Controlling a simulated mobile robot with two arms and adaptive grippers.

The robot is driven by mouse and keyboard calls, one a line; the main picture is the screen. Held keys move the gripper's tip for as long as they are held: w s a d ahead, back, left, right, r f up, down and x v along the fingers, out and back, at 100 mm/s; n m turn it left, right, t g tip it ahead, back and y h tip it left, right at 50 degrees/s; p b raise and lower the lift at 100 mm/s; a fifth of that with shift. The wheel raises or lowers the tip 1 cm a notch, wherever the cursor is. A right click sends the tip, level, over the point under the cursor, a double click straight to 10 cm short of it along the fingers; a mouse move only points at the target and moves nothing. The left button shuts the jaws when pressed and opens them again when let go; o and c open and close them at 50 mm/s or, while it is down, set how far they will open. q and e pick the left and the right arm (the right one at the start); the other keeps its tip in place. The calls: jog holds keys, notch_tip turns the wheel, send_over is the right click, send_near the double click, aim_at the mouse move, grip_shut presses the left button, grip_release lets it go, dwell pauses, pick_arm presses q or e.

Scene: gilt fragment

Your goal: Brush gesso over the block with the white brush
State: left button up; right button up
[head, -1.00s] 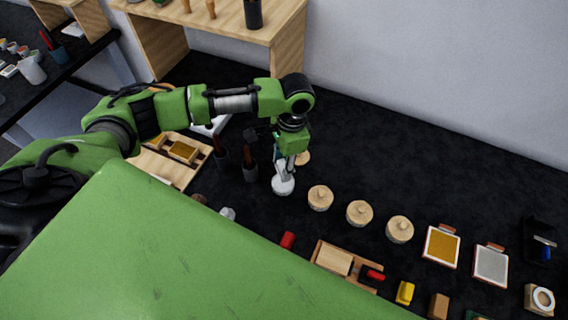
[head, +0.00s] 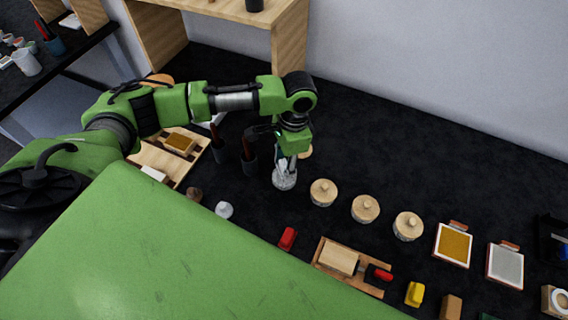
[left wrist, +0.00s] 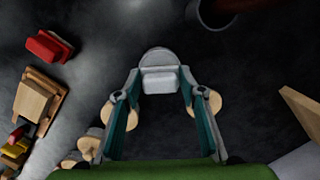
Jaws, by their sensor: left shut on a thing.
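My left gripper (head: 286,163) points down over the dark table. In the left wrist view its teal fingers (left wrist: 158,92) are shut on a pale, blocky thing (left wrist: 158,82), which looks like the white brush seen end-on. A round whitish thing (head: 284,181), perhaps the gesso jar, is right under the fingertips. I cannot tell whether the brush touches it. A pale wooden block (head: 338,260) sits on a wooden tray (head: 318,262) to the lower right of the gripper. The block also shows at the left of the left wrist view (left wrist: 32,101). My right gripper is not in view.
Wooden lidded pots (head: 365,208) stand in a row to the right. A dark cup (head: 249,161) with a handle in it is close left of the gripper. A red item (head: 288,238) lies before the tray. A yellow-filled tray (head: 454,245) is farther right. Open table lies behind the pots.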

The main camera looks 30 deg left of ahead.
aim_at(282, 165)
pick_arm(q)
jog(key=shift+f, duration=0.5)
dwell(0.7)
dwell(1.1)
jog(key=shift+s+f+p, duration=0.15)
jog(key=shift+p, duration=0.25)
dwell(1.0)
notch_tip(282, 165, up, 5)
jog(key=p, duration=0.6)
jog(key=shift+r, duration=1.1)
